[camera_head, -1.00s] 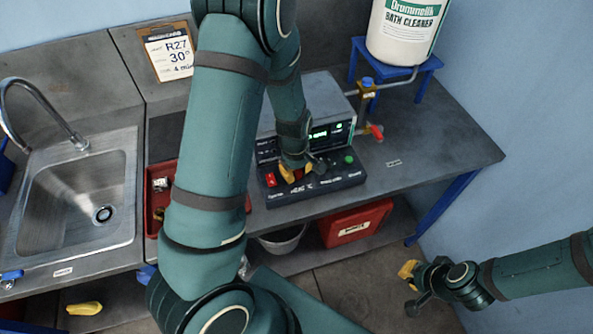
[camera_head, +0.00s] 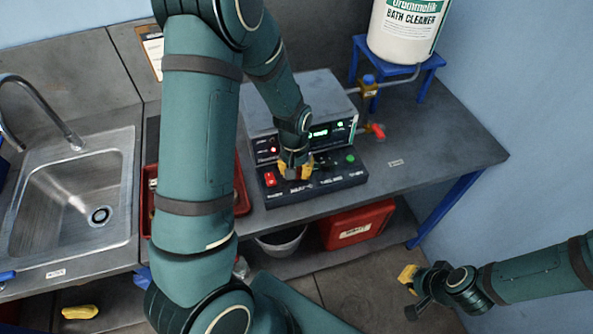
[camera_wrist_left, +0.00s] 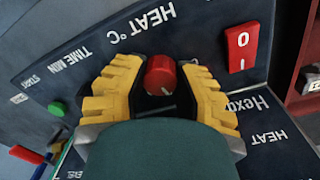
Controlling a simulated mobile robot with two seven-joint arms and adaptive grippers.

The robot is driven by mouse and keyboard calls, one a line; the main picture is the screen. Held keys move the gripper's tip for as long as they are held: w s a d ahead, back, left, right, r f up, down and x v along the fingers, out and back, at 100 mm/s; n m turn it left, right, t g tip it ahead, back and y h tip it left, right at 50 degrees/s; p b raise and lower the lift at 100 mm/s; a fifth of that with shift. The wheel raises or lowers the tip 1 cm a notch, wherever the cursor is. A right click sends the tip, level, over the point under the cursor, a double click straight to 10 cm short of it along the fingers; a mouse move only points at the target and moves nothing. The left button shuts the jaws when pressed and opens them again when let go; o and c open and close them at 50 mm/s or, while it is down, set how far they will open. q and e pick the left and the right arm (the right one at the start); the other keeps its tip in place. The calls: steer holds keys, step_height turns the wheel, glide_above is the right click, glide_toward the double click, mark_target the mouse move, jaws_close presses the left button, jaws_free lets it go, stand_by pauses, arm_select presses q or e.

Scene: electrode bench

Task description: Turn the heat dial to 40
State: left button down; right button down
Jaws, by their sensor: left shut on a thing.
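The heat dial (camera_wrist_left: 160,76) is a red round knob on the dark control panel (camera_wrist_left: 75,62), under the upside-down "HEAT °C" label in the left wrist view. A short white mark shows on its lower side; I cannot read a value from it. My left gripper (camera_head: 295,172) is over the panel, and its yellow fingers (camera_wrist_left: 161,90) are shut on the dial from both sides. In the head view the gripper hides the dial. My right gripper (camera_head: 410,290) is in the air at the lower right, apart from the bench; its opening is unclear.
A red rocker switch (camera_wrist_left: 239,47) is beside the dial, and a green button (camera_wrist_left: 56,109) is on the other side. The grey unit (camera_head: 335,100) with a lit display stands behind the panel. A red-handled tap (camera_head: 375,131) is right of it.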

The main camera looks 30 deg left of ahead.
arm_select(q)
steer(key=shift+s+f+m, duration=0.1)
steer(key=shift+s+m, duration=0.05)
steer(key=shift+m, duration=0.55)
steer(key=c, duration=0.6)
jaws_free()
steer(key=shift+r, duration=0.2)
steer(key=shift+r, duration=0.3)
steer(key=r, duration=1.1)
steer(key=shift+a+r, duration=0.1)
steer(key=shift+a, duration=0.15)
